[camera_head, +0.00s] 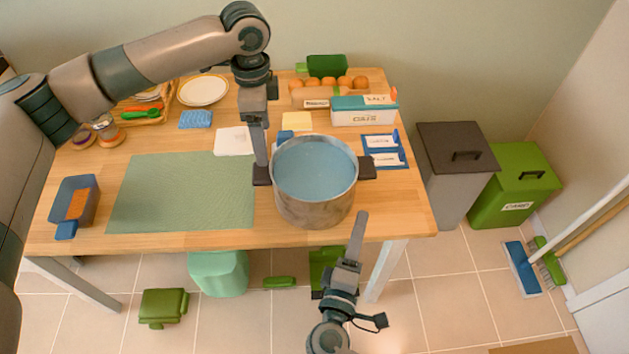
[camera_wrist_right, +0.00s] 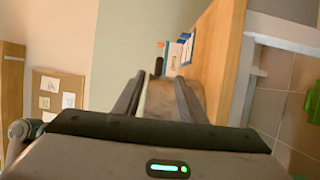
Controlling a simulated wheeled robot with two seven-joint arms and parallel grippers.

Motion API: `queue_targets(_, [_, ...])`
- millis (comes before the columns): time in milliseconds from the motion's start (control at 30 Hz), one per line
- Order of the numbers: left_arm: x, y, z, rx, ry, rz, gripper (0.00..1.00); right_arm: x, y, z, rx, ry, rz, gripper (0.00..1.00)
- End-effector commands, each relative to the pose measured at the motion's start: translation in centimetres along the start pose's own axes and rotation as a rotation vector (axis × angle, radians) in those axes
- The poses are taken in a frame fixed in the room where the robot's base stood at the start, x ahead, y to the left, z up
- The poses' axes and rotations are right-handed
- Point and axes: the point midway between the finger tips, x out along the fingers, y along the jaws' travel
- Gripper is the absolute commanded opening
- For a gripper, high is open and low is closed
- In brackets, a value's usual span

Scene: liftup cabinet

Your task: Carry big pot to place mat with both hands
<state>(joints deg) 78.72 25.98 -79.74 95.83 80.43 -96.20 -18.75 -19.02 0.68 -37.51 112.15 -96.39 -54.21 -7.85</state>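The big pot (camera_head: 311,205), grey metal with a blue-looking inside, stands upright on the table, right of the green place mat (camera_head: 180,195). It has dark handles at its left and right (camera_head: 367,168). My left gripper (camera_head: 260,158) reaches down at the left handle; its fingers overlap in the view, so its grip cannot be told. My right gripper (camera_head: 358,228) is in front of the pot's right side, apart from the right handle. In the right wrist view its fingers (camera_wrist_right: 157,95) are spread with nothing held; the pot's side (camera_wrist_right: 161,96) shows beyond them.
The mat is bare. A blue container (camera_head: 78,202) stands left of it. A white cloth (camera_head: 236,141), a plate (camera_head: 203,90), a box (camera_head: 363,115) and blue cards (camera_head: 383,150) lie behind. Bins (camera_head: 455,175) stand right of the table (camera_head: 400,220).

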Motion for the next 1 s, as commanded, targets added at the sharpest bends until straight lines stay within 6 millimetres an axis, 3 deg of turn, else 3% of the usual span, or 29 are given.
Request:
queue_targets(367, [2.7, 0.1, 0.0, 0.0, -0.001, 0.001, 0.77, 2.7, 0.1, 0.0, 0.0, -0.001, 0.003, 0.38])
queue_targets(1000, [13.0, 0.0, 0.0, -0.002, -0.001, 0.001, 0.77, 13.0, 0.1, 0.0, -0.001, -0.001, 0.003, 0.38])
